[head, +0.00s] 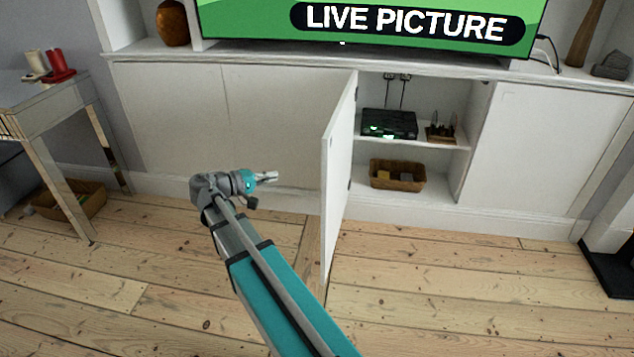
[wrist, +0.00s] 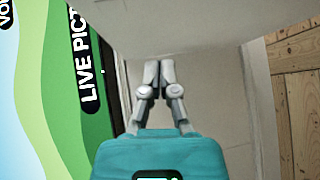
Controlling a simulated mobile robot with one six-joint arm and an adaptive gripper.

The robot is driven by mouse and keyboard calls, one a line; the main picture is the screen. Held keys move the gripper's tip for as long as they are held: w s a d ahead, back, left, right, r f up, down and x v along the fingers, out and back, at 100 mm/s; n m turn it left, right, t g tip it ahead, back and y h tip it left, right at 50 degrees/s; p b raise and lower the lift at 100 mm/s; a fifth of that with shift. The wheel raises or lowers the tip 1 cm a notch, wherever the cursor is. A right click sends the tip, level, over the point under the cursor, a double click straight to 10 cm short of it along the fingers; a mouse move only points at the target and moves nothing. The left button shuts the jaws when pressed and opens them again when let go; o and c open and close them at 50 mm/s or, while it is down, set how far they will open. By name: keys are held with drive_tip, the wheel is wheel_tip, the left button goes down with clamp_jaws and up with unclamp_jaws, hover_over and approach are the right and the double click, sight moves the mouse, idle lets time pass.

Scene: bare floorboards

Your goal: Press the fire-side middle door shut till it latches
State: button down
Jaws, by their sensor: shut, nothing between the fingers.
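The white middle door (head: 338,165) stands wide open, jutting out into the room from the left side of the open cupboard bay (head: 440,170). Its outer face is towards my gripper, and its inner face with dark hinges is towards the bay. My gripper (head: 272,176) is shut and empty, to the left of the door, pointing right towards its outer face. A gap shows between fingertips and door in the head view. In the wrist view the shut fingers (wrist: 158,70) point at a pale panel (wrist: 180,30), probably this door; contact cannot be told there.
The bay holds a black box (head: 389,123), a small wooden rack (head: 441,132) and a wicker basket (head: 397,175), all behind the door line. A closed door (head: 545,140) and dark hearth (head: 612,265) are at right. A glass-legged table (head: 45,100) stands left.

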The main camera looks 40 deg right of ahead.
drive_tip(key=w+d+f+h+b, duration=0.1)
drive_tip(key=h+b, duration=0.1)
drive_tip(key=b, duration=0.1)
drive_tip(key=shift+w+g, duration=0.1)
drive_tip(key=shift+g, duration=0.2)
drive_tip(key=shift+d, duration=0.2)
drive_tip(key=s+d, duration=0.4)
drive_tip(key=d, duration=0.8)
drive_tip(key=shift+s, duration=0.4)
